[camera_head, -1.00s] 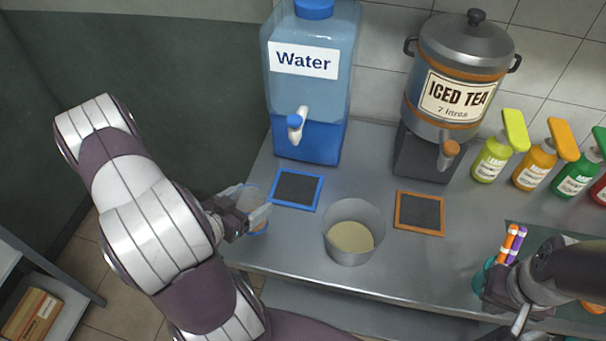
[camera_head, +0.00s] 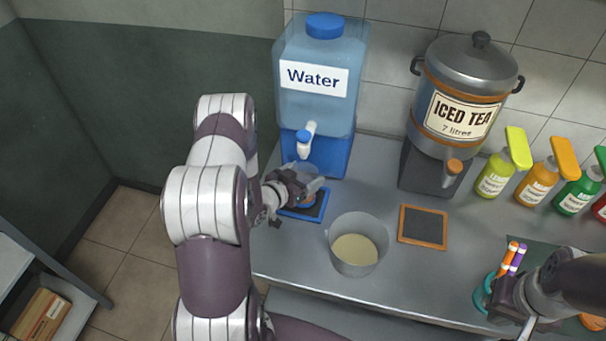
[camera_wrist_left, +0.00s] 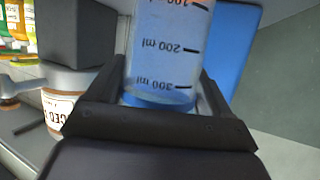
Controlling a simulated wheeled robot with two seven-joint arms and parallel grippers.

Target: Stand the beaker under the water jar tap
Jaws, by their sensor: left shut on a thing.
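The water jar (camera_head: 318,95) is a blue container on a blue stand at the back of the counter. A blue-framed dark mat (camera_head: 314,212) lies below the tap. My left gripper (camera_head: 308,188) is shut on a clear beaker (camera_head: 307,172) over this mat, just under the tap. In the left wrist view the beaker (camera_wrist_left: 165,50) shows millilitre marks between the fingers. I cannot tell whether its base touches the mat. My right gripper (camera_head: 512,298) is at the lower right, beside a teal cup with pens; its jaws are unclear.
A wide clear container (camera_head: 356,245) with pale contents stands right in front of the blue mat. Several bottles (camera_head: 540,185) stand at right.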

